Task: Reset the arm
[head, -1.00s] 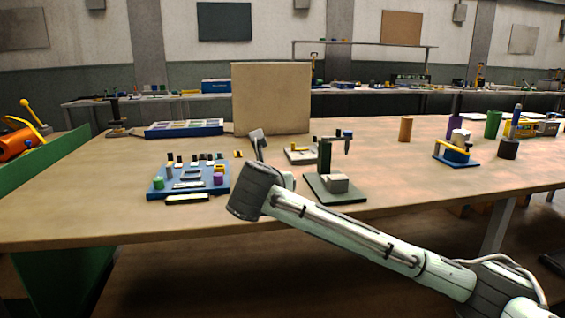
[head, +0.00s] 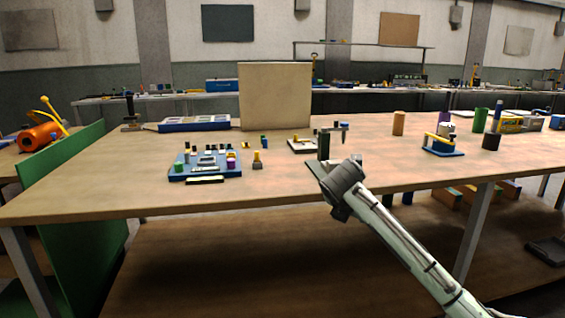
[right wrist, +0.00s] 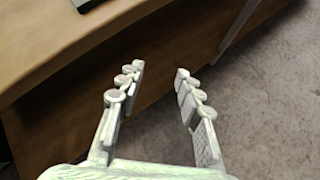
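My right arm (head: 390,235) comes in from the lower right of the head view, its wrist end in front of the small dark press (head: 324,145) at the table's front edge. My right gripper shows in the right wrist view (right wrist: 160,72). Its two fingers are spread wide with nothing between them. Beneath it are the wooden table edge and grey floor. My left gripper is in neither view.
The long wooden table (head: 120,197) carries a blue die tray (head: 205,177), a small brass-coloured piece (head: 257,161), an upright tan board (head: 275,97) and a blue-based tool (head: 441,147). A green panel (head: 70,190) stands at the left. The table's front-left is clear.

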